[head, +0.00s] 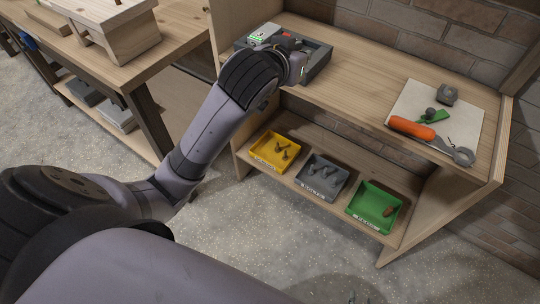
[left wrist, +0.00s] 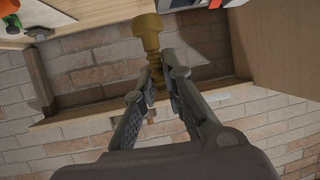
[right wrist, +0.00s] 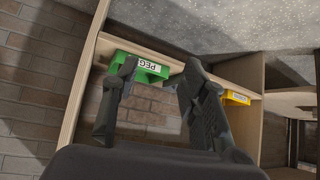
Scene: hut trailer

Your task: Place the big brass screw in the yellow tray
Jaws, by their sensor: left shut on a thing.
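The big brass screw (left wrist: 151,40) is in the left wrist view, its wide head at the top and its threaded shank between my left fingertips. My left gripper (left wrist: 155,84) is shut on the shank. In the head view my left wrist is over the upper shelf near the grey box and hides the fingers and screw. The yellow tray (head: 263,148) stands on the lower shelf with small screws in it. Its edge also shows in the right wrist view (right wrist: 237,97). My right gripper (right wrist: 158,72) is open and empty in the right wrist view.
A grey tray (head: 312,180) and a green tray (head: 370,198) stand right of the yellow one. A dark grey box (head: 318,62) is on the upper shelf. An orange-handled tool (head: 412,128) lies on a pale board at right. The upper shelf's middle is clear.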

